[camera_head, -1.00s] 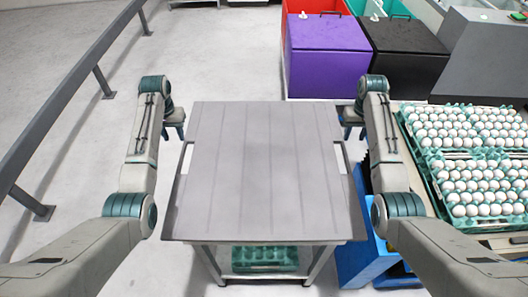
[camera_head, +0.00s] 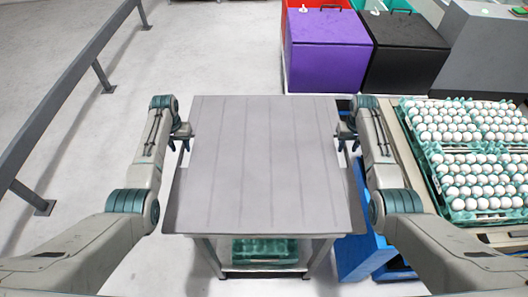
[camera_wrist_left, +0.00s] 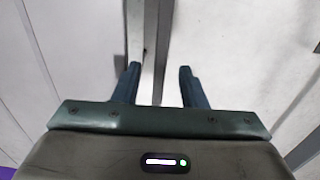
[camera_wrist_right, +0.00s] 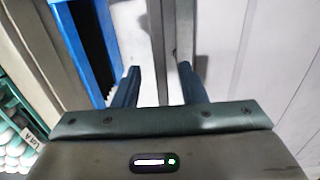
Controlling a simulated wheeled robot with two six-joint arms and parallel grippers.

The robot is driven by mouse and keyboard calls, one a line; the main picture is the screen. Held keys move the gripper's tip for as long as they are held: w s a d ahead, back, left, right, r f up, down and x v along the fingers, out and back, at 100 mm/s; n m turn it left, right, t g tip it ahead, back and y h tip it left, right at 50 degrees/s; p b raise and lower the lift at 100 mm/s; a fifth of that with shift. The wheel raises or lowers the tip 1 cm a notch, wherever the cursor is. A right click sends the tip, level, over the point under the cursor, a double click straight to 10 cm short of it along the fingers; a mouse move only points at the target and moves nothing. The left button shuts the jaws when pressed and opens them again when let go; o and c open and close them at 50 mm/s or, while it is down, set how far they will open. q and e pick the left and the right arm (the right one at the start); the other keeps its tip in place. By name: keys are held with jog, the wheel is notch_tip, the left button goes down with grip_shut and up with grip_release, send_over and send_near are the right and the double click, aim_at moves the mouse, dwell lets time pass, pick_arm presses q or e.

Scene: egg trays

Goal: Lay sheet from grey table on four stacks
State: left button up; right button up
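A large flat grey sheet (camera_head: 265,165) lies on the grey table (camera_head: 208,250), its ridges running front to back. My left gripper (camera_head: 187,132) is at the sheet's left edge and my right gripper (camera_head: 343,132) at its right edge. In the left wrist view, the left fingers (camera_wrist_left: 159,68) are apart with a grey strip between them. In the right wrist view, the right fingers (camera_wrist_right: 159,68) are also apart over a similar strip. I cannot tell whether they touch the sheet. Several egg-tray stacks (camera_head: 432,147), filled with white eggs, stand together at the right.
Green trays (camera_head: 264,250) sit under the table. A blue container (camera_head: 358,255) stands between table and egg stacks. A purple bin (camera_head: 326,45) and a black bin (camera_head: 403,50) are behind. A grey rail (camera_head: 60,110) runs along the left; the floor there is clear.

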pick_arm(q)
jog(key=shift+f, duration=0.6)
pick_arm(e)
jog(key=shift+f, duration=0.6)
pick_arm(q)
grip_shut()
pick_arm(e)
grip_shut()
pick_arm(q)
jog(key=shift+r, duration=0.1)
pick_arm(e)
jog(key=shift+r, duration=0.1)
